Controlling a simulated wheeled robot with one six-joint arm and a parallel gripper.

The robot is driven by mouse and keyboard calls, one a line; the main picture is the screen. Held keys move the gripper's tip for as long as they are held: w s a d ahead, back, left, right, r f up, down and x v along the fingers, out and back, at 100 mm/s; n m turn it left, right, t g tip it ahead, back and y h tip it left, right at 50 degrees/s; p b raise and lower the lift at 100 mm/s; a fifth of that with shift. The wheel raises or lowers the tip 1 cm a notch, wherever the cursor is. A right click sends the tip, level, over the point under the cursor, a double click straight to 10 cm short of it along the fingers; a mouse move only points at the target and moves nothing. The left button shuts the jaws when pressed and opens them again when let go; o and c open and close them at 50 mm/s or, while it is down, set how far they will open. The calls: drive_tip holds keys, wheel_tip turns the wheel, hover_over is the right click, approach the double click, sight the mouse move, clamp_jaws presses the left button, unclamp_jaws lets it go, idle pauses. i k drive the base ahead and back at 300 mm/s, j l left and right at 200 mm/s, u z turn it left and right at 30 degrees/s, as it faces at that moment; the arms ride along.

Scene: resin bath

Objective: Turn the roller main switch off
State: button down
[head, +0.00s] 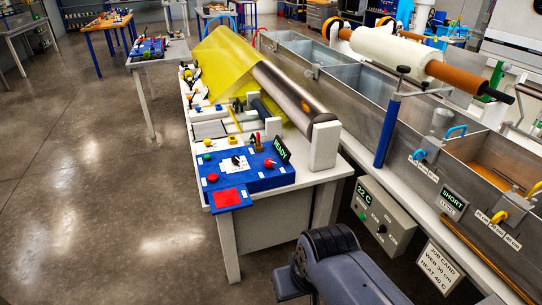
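A blue control box (250,172) sits on the near end of the white table beside the roller. It carries a white plate with a dark rotary switch (235,161), a red button (212,177), a red knob (269,163), a green button (208,142) and small white labels too small to read. A grey-blue part of my arm shows at the bottom middle, apart from the box; my gripper fingers are not visible.
A dark roller (292,90) with yellow sheet (230,62) lies behind the box. A red pad (228,198) sticks out at its front. Metal tanks (370,90) run along the right. A grey 22 C box (383,219) hangs below. Floor at left is clear.

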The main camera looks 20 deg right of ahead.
sight(269, 164)
drive_tip(key=i, duration=1.3)
